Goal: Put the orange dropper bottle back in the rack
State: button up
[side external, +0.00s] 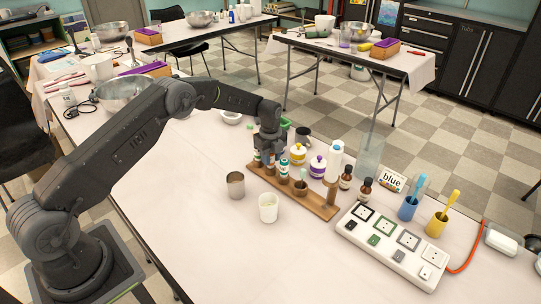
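The wooden rack (317,206) runs diagonally across the middle of the white table. Several small bottles with white and teal bands stand along its left half, one of them a banded bottle (284,168). A brown piece (300,188) and an upright brown post (331,196) are farther right on it. My gripper (268,158) points down at the rack's far left end, among the bottles. Its fingers are small and dark, and I cannot tell whether they hold a bottle. I cannot make out the orange dropper bottle for certain; it may be hidden by the gripper.
A metal cup (235,185) and a white cup (268,208) stand in front of the rack. Behind it are yellow-banded (298,154) and purple-banded (318,166) jars, a white bottle (334,162) and brown bottles (365,190). A socket strip (392,246) lies right. The front left table is clear.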

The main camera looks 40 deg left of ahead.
jog(key=o, duration=1)
jog(key=shift+r, duration=0.1)
jog(key=shift+r, duration=3.95)
jog(key=shift+s+d+r, duration=0.2)
jog(key=shift+s+r, duration=0.15)
jog(key=shift+s, duration=1.5)
jog(key=shift+s+d+r, duration=0.15)
jog(key=shift+s+r, duration=0.15)
jog(key=shift+s, duration=1.5)
jog(key=shift+s+d+r, duration=0.2)
jog(key=shift+s+r, duration=0.15)
jog(key=shift+s, duration=1.5)
